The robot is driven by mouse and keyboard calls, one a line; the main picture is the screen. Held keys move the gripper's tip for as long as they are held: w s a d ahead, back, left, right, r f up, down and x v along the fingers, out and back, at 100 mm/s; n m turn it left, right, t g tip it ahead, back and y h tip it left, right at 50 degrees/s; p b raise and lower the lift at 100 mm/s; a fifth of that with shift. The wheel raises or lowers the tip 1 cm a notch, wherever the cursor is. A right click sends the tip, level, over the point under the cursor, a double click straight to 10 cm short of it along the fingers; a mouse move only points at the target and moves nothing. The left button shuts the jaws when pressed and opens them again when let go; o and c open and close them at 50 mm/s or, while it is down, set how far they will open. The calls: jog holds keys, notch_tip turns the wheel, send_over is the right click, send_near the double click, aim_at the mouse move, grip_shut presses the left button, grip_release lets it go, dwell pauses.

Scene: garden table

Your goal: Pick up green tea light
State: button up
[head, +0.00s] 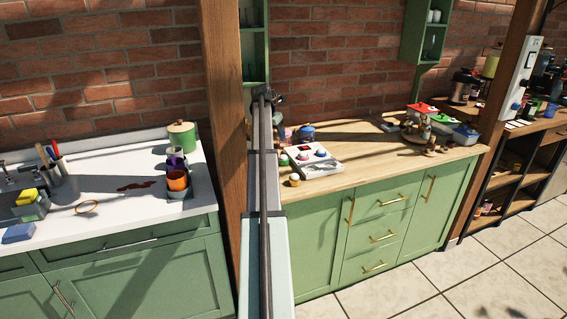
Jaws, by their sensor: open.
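A small green round thing (284,160) sits on the wooden counter, close beside my arm and at the left of a white tray (318,171). It may be the green tea light, but it is too small to be sure. The tray carries small red, white and blue items. My arm rises through the middle of the head view and ends in a dark part in front of the brick wall. I cannot make out gripper fingers there. My arm hides part of the counter's left end.
A yellow-brown pot (294,180) stands at the counter's front left. A blue pot (307,132) stands behind the tray. Lidded containers (465,134) and bottles crowd the right end. A wooden post (223,120) stands left of my arm. The middle counter is mostly clear.

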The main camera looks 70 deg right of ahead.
aim_at(283, 156)
jog(key=x, duration=1.3)
jog(key=shift+s+f, duration=0.2)
jog(key=shift+f, duration=0.05)
jog(key=c, duration=0.8)
